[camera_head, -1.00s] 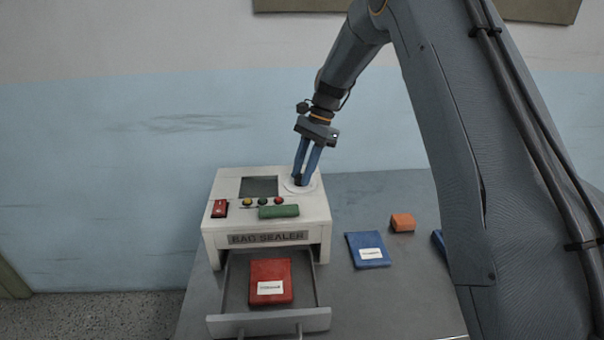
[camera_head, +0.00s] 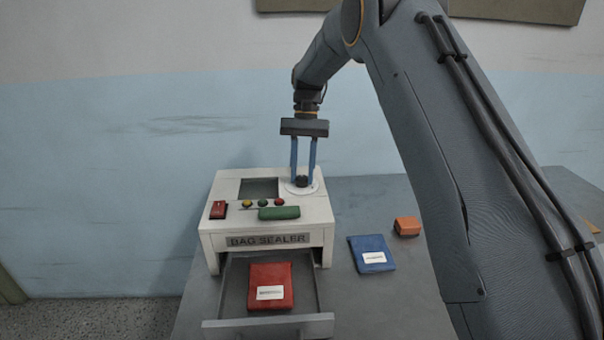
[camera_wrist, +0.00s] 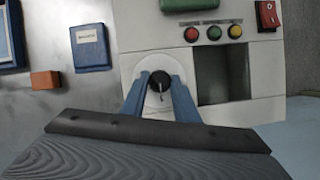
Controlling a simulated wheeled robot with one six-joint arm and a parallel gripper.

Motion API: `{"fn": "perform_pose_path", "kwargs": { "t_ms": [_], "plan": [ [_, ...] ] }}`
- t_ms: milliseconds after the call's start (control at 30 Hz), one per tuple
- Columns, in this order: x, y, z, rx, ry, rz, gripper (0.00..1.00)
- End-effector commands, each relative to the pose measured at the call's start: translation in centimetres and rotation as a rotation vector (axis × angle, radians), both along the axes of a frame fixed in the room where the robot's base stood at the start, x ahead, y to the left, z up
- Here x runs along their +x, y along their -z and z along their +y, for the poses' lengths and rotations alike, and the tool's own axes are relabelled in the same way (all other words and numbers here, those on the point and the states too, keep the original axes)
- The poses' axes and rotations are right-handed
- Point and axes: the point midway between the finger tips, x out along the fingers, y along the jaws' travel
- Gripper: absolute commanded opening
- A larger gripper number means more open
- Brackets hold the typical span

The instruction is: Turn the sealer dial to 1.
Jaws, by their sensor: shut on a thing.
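The bag sealer (camera_head: 222,240) is a white box on the grey table. Its dial (camera_head: 302,181) is a small black knob on a round white plate at the top right. My gripper (camera_head: 302,182) points down at the dial, its blue fingers on either side of the knob, shut on it. In the wrist view, the dial (camera_wrist: 160,80) sits between the fingertips, with a pale pointer line on it. The plate's markings are too small to read, so I cannot tell the setting.
The sealer's drawer (camera_head: 268,328) is open at the front, with a red packet (camera_head: 270,278) inside. A green bar (camera_head: 279,213), a red switch (camera_head: 218,210) and coloured buttons are on the sealer's top. A blue packet (camera_head: 371,254) and an orange block (camera_head: 407,226) lie to the right.

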Motion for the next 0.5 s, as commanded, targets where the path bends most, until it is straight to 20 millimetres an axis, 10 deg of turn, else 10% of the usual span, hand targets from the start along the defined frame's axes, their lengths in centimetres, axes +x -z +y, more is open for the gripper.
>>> {"fn": "perform_pose_path", "kwargs": {
  "t_ms": [500],
  "plan": [
    [0.09,-0.09,0.04,0.000,-0.043,-0.003,0.05]
  ]
}}
